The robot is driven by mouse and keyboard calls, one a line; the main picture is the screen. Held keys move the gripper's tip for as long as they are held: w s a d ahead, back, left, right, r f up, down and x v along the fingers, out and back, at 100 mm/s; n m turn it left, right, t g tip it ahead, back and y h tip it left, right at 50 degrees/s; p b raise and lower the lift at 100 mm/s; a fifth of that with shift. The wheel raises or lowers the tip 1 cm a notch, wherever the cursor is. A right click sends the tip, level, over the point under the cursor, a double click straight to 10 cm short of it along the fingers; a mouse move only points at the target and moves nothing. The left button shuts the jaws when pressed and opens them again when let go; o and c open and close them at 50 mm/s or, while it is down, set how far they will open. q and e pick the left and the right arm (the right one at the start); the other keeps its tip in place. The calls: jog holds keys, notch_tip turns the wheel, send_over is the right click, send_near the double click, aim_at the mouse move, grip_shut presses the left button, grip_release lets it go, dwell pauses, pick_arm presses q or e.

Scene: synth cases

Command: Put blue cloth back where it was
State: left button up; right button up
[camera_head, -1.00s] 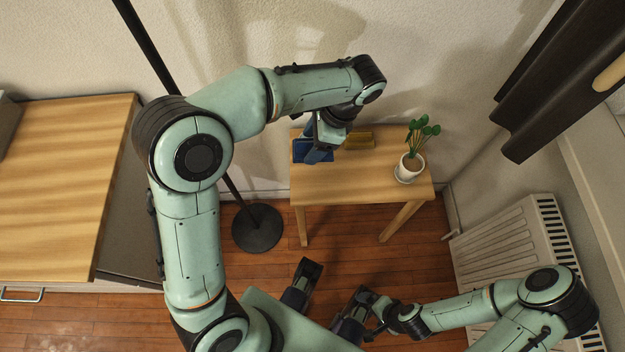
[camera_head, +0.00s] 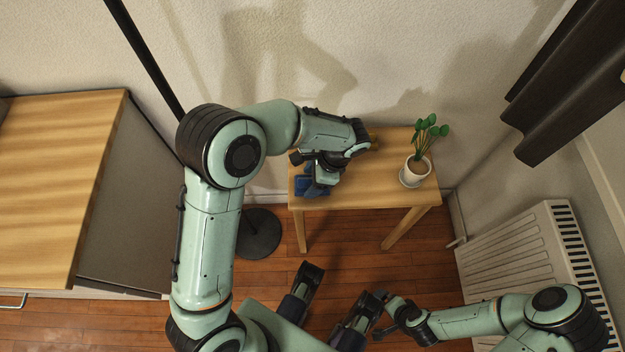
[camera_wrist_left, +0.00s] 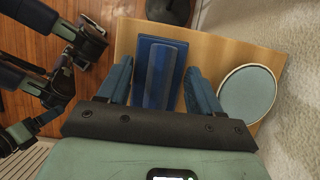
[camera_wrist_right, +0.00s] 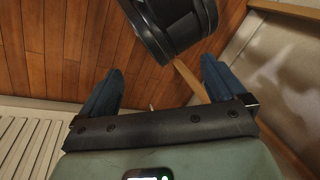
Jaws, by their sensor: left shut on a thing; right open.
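The blue cloth (camera_head: 311,182) lies at the left end of the small wooden table (camera_head: 375,195). In the left wrist view it is a flat dark blue rectangle with a raised strip (camera_wrist_left: 160,78) along its middle. My left gripper (camera_head: 320,180) points down over it and hides part of it in the head view. Its blue fingers (camera_wrist_left: 158,70) stand on either side of the raised strip, and it is shut on the cloth. My right gripper (camera_head: 378,316) is open and empty, low over the floor; its spread fingers show in the right wrist view (camera_wrist_right: 162,78).
A potted plant (camera_head: 418,170) stands at the table's right end. A round pale-faced thing (camera_wrist_left: 248,93) is beside the cloth. A black stand base (camera_head: 259,232), a radiator (camera_head: 520,260) and a wooden-topped cabinet (camera_head: 60,180) stand around.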

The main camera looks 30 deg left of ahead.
pick_arm(q)
jog(key=shift+f, duration=0.6)
jog(key=o, duration=0.9)
pick_arm(e)
jog(key=shift+w+d+f, duration=0.1)
jog(key=shift+w+f, duration=0.05)
jog(key=shift+w, duration=0.05)
pick_arm(q)
jog(key=shift+r, duration=0.1)
jog(key=p+v, duration=0.2)
jog(key=v, duration=1)
jog(key=shift+p, duration=0.4)
pick_arm(e)
jog(key=shift+g+y, duration=0.4)
jog(key=shift+g, duration=0.3)
jog(key=s+r, duration=0.1)
jog(key=s+a+r, duration=0.1)
jog(key=s, duration=0.1)
jog(key=s+a+r, duration=0.1)
jog(key=shift+s+a+r, duration=0.1)
jog(key=shift+s+r, duration=0.1)
